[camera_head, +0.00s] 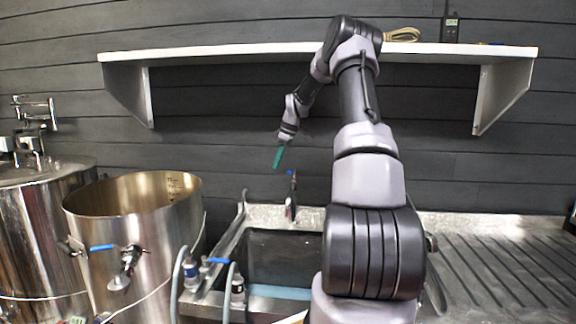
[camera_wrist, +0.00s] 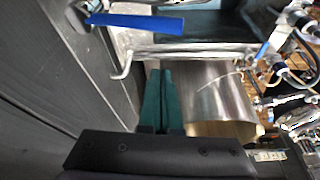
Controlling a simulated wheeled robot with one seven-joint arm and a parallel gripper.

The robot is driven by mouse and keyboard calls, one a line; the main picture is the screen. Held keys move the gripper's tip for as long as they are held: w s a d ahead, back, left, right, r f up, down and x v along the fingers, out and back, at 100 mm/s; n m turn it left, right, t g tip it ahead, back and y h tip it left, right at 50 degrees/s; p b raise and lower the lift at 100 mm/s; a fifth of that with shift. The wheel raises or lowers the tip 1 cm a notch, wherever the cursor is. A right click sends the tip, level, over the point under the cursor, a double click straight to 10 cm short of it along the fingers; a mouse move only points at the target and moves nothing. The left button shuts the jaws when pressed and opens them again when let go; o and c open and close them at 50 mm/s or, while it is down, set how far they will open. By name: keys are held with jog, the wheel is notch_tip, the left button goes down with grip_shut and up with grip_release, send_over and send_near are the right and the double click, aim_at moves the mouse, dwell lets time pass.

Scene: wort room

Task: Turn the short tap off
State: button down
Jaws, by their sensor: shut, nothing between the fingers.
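A tap (camera_head: 291,203) with a small blue part at its top stands at the back edge of the sink (camera_head: 240,235). In the wrist view a long blue lever (camera_wrist: 135,22) lies near the upper left, with the sink behind it. I cannot tell for certain whether this tap is the short one. My gripper (camera_head: 277,163) has teal fingers, pointing down above the back left of the sink, left of and higher than the tap. In the wrist view the gripper (camera_wrist: 160,72) is shut and empty, apart from the lever.
A steel pot (camera_head: 150,225) with a blue-handled valve (camera_head: 103,247) stands left of the sink, beside a second vessel (camera_head: 40,215). Hoses and fittings (camera_head: 190,270) stand at the sink's left front. A white shelf (camera_head: 230,50) spans the wall above. A ribbed drainboard (camera_head: 500,260) lies right.

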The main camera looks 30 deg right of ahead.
aim_at(292, 171)
jog(key=v, duration=0.9)
notch_tip(292, 171, down, 9)
jog(key=shift+d+f+n, duration=0.25)
jog(key=shift+d+n, duration=0.05)
jog(key=shift+d, duration=0.15)
jog(key=shift+w+d, duration=0.1)
jog(key=shift+s+d+f, duration=0.1)
jog(key=shift+s+d, duration=0.3)
jog(key=shift+d, duration=0.1)
